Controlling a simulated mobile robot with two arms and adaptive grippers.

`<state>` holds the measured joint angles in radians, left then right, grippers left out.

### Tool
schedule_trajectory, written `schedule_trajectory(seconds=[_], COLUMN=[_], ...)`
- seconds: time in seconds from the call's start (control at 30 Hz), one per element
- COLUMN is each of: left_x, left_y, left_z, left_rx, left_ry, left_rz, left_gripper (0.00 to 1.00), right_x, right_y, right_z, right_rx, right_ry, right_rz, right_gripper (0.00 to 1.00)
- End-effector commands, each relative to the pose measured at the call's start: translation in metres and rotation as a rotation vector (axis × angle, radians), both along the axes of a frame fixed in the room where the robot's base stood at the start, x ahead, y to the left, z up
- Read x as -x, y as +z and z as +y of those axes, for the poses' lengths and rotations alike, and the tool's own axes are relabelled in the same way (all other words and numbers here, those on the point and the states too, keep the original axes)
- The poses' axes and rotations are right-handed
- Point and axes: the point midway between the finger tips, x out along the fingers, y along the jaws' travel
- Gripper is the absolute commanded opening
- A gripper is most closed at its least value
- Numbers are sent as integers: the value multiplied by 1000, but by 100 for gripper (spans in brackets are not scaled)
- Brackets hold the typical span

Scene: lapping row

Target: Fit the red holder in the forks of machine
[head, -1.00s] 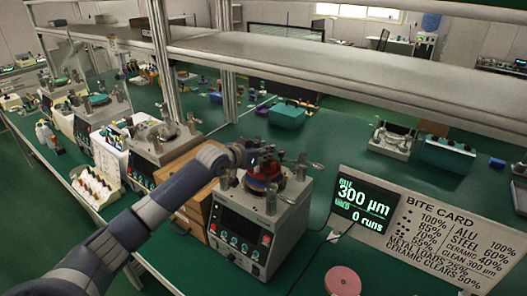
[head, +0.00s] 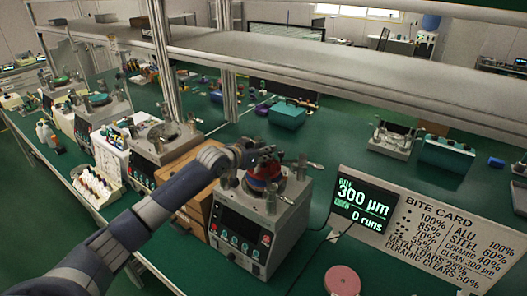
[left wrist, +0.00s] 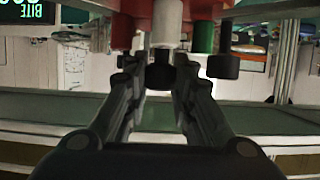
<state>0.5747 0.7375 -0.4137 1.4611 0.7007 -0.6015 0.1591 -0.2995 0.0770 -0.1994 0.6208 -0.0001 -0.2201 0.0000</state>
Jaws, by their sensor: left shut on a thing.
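The machine (head: 243,221) is a grey box with a dark button panel, standing on the green bench. The red holder (head: 264,173) is over its round top, among the metal posts and forks. My left gripper (head: 253,152) is at the holder's upper left, shut on it. In the left wrist view the two dark fingers (left wrist: 160,82) close around a dark knob below a pale cylinder (left wrist: 167,22), with the holder's red body (left wrist: 140,8) above. Whether the holder sits in the forks or hovers just over them I cannot tell. My right gripper is out of view.
A wooden drawer box (head: 197,205) stands close left of the machine, with similar machines farther along. A display (head: 359,208) reading 300 µm and a bite card (head: 452,240) stand to the right. A pink disc (head: 343,281) lies in front. A grey shelf (head: 330,72) crosses above.

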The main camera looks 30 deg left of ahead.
Motion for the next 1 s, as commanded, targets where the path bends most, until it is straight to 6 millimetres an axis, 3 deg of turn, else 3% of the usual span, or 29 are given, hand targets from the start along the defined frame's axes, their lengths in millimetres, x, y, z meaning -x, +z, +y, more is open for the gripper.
schedule_trajectory(seconds=[1.0], left_x=[-1], left_y=[3], left_z=[0], left_rx=[1], left_ry=[0], left_rz=[-6], left_gripper=[0], right_x=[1], right_y=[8], right_z=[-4], right_rx=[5], right_ry=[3], right_rz=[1], right_gripper=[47])
